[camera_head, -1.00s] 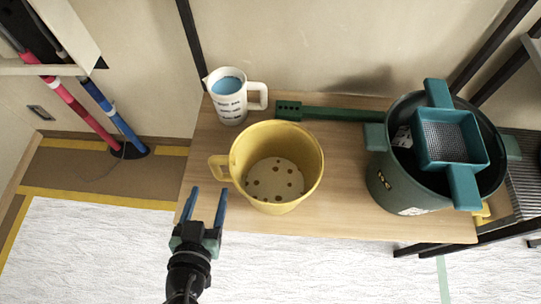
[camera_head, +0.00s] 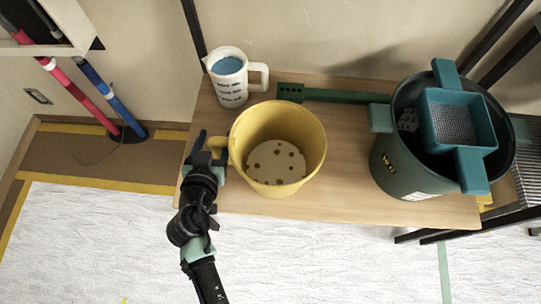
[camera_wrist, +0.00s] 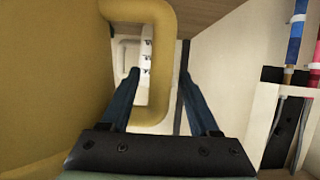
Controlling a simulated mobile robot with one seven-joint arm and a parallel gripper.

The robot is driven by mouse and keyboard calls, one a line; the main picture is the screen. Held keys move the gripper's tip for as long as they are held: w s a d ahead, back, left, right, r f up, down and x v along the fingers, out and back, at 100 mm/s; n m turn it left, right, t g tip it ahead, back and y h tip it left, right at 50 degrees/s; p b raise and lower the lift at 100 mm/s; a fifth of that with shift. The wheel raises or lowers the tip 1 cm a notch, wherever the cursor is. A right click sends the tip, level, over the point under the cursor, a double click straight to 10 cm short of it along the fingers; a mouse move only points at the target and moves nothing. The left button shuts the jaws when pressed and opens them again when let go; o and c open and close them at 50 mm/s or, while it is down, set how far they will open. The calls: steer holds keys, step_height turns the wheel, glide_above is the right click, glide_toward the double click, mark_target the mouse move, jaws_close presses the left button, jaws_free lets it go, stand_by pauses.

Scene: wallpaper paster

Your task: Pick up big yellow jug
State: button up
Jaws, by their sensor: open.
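The big yellow jug (camera_head: 278,124) stands upright on the wooden table, with a pale disc with several dark holes inside. Its handle points left. In the wrist view the jug's wall (camera_wrist: 50,85) fills the left side, and its handle (camera_wrist: 164,62) shows between my two blue fingers. My gripper (camera_head: 210,142) is open at the jug's left side, with its fingers around the handle area. It also shows in the wrist view (camera_wrist: 163,85). I cannot tell whether a finger touches the handle.
A white measuring jug (camera_head: 230,85) with blue inside stands behind the yellow jug. A green bar (camera_head: 335,95) lies at the back. A dark green bucket (camera_head: 400,170) with a teal sieve frame (camera_head: 480,158) stands at the right. The wooden table (camera_head: 340,185) is bare between jug and bucket.

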steer(key=shift+w+f, duration=0.2)
steer(key=shift+w, duration=0.3)
jaws_close()
steer(key=shift+r, duration=0.15)
stand_by(0.9)
